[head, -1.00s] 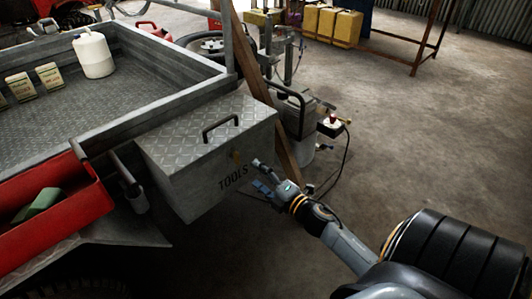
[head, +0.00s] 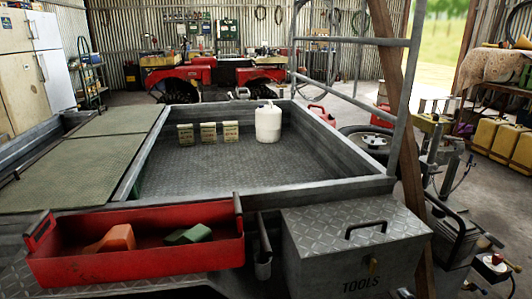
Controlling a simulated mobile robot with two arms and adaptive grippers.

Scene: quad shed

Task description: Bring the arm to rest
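Neither of my grippers can be made out in the head view, and no arm link shows clearly. The grey tread-plate toolbox (head: 330,232) marked TOOLS is at the bottom right, its lid down and a black handle (head: 366,229) on top. A small brass-coloured piece (head: 373,263) is on its front. Whether a gripper is near the toolbox front, below the picture edge, is hidden.
A red tray (head: 160,262) holding an orange and a green item is left of the toolbox. The trailer bed (head: 215,175) behind carries a white jug (head: 268,122) and several small packets. A wooden post (head: 410,170) stands at the right.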

